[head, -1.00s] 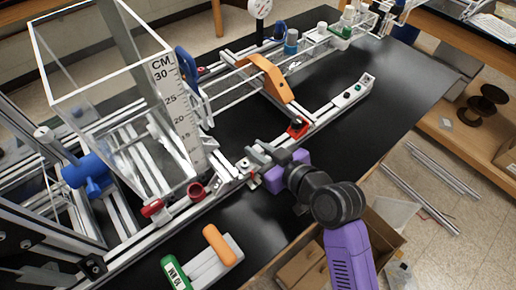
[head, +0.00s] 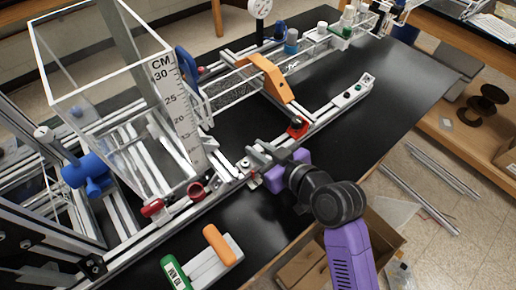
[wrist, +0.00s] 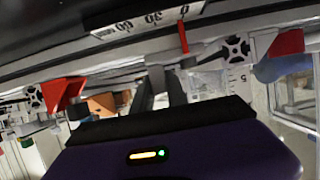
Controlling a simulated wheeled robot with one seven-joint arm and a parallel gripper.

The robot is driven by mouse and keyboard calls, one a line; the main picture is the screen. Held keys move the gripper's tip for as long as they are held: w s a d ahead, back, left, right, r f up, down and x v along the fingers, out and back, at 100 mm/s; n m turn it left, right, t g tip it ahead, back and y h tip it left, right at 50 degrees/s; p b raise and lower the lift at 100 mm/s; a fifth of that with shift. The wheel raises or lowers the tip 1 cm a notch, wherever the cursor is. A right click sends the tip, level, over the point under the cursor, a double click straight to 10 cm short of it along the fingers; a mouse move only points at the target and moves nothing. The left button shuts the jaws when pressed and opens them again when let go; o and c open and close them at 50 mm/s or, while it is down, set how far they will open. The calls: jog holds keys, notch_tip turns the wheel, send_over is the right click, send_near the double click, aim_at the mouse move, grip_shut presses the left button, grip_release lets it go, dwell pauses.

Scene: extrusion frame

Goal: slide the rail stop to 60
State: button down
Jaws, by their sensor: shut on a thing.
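My gripper (head: 256,158) is at the front aluminium rail (head: 322,118), to the right of the clear tank. It also shows in the wrist view (wrist: 166,88), with its two dark fingers close together, shut on the rail stop. The stop is mostly hidden by the fingers. A thin red pointer (wrist: 183,36) stands above the fingers in the wrist view. The white scale label (wrist: 150,20) shows upside down with the numbers 60, 30 and 0. The pointer is over its right part, near the 0 end and away from the 60.
A red-orange clip (head: 298,129) sits on the rail to the right of my gripper. The clear tank (head: 120,110) with a centimetre scale stands left. An orange-handled block (head: 219,245) lies in front. An orange bridge (head: 267,78) crosses the rails behind.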

jog(key=w+d, duration=0.1)
jog(key=w+d+b, duration=0.1)
jog(key=d+b, duration=0.1)
jog(key=d, duration=0.1)
jog(key=shift+w+d+f, duration=0.1)
jog(key=shift+w+f, duration=0.05)
jog(key=shift+w, duration=0.25)
jog(key=shift+w+d, duration=0.25)
jog(key=shift+d, duration=0.25)
jog(key=c, duration=1.6)
grip_release()
jog(key=b+v, duration=0.1)
jog(key=v, duration=0.6)
jog(key=shift+s+d+r, duration=0.2)
jog(key=shift+s+r, duration=0.05)
jog(key=shift+r, duration=0.05)
